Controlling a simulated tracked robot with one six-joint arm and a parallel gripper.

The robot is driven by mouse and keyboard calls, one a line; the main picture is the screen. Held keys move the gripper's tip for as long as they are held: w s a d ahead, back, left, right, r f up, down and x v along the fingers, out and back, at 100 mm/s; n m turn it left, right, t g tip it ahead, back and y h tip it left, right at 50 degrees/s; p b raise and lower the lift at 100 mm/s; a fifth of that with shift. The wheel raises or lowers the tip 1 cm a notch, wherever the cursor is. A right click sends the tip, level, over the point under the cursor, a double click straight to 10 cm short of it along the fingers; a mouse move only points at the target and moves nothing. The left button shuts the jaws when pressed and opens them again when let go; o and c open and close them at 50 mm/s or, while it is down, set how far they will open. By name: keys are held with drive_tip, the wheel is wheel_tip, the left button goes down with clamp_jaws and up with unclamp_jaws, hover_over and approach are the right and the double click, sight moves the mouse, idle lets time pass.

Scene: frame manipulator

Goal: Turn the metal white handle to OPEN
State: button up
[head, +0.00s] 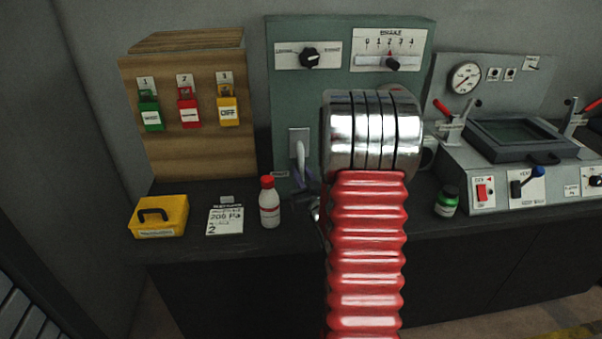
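The white metal handle (300,152) is on a light plate at the lower left of the green panel (290,95). It hangs down and leans slightly to the right. A small label (280,174) sits below left of it, too small to read. My gripper (305,181) shows only as small dark and purplish parts just below the handle, close to its lower end. My red bellows arm hides the rest. I cannot tell whether the gripper touches the handle or how its fingers stand.
A white bottle with a red cap (269,203), a 206 Pa card (225,218) and a yellow box (161,216) stand on the dark bench left of my arm. A wooden switch board (185,145) stands behind.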

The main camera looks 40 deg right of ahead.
clamp_jaws()
drive_tip(key=shift+d, duration=0.15)
